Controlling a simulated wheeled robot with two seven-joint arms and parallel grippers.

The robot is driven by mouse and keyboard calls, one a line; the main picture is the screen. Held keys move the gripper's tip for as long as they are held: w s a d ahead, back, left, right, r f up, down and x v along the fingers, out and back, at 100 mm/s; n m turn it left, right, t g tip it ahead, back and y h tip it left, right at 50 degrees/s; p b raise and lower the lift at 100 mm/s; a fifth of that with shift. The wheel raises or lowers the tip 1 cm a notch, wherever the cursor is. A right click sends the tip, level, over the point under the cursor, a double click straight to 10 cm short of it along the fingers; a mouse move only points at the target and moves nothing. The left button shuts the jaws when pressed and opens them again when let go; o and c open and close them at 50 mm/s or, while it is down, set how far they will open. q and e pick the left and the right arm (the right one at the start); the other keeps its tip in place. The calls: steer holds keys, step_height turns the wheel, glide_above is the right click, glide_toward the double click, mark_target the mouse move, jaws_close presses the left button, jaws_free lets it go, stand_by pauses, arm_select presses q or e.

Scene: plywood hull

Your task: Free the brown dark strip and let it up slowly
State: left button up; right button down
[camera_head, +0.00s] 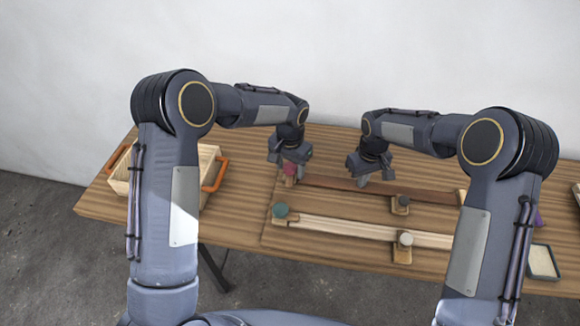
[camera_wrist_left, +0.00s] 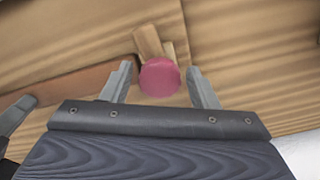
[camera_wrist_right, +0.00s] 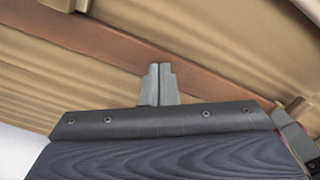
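The brown dark strip (camera_head: 335,183) lies along the back of the table, and shows in the right wrist view (camera_wrist_right: 85,38). A pink-red knob (camera_wrist_left: 160,77) on a wooden clamp (camera_wrist_left: 150,43) sits at its left end. My left gripper (camera_head: 288,160) is open, with a finger on either side of this knob; I cannot tell whether they touch it. My right gripper (camera_head: 372,176) is shut with its fingers together and nothing between them, at the strip (camera_wrist_right: 158,72); contact is unclear.
A wooden box with orange handles (camera_head: 208,155) stands at the left. A purple knob (camera_head: 539,219) and a small shallow tray (camera_head: 543,262) are at the right.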

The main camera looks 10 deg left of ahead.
mark_target(290, 167)
arm_select(q)
steer(key=shift+o, duration=0.6)
steer(key=shift+f, duration=0.15)
arm_select(e)
steer(key=shift+s+f, duration=0.1)
steer(key=shift+f, duration=0.1)
arm_select(q)
steer(key=shift+r, duration=3.5)
arm_select(e)
steer(key=shift+r, duration=0.15)
arm_select(q)
steer(key=shift+r+p, duration=0.65)
steer(key=shift+p, duration=0.05)
arm_select(e)
steer(key=shift+r, duration=1.2)
arm_select(q)
steer(key=shift+r+p, duration=0.35)
arm_select(e)
steer(key=shift+r, duration=0.65)
arm_select(q)
steer(key=shift+r+p, duration=0.65)
arm_select(e)
steer(key=shift+r, duration=1.15)
arm_select(q)
step_height(290, 167, up, 3)
steer(key=p, duration=0.3)
steer(key=shift+r, duration=0.1)
arm_select(e)
step_height(290, 167, up, 5)
steer(key=shift+r, duration=0.1)
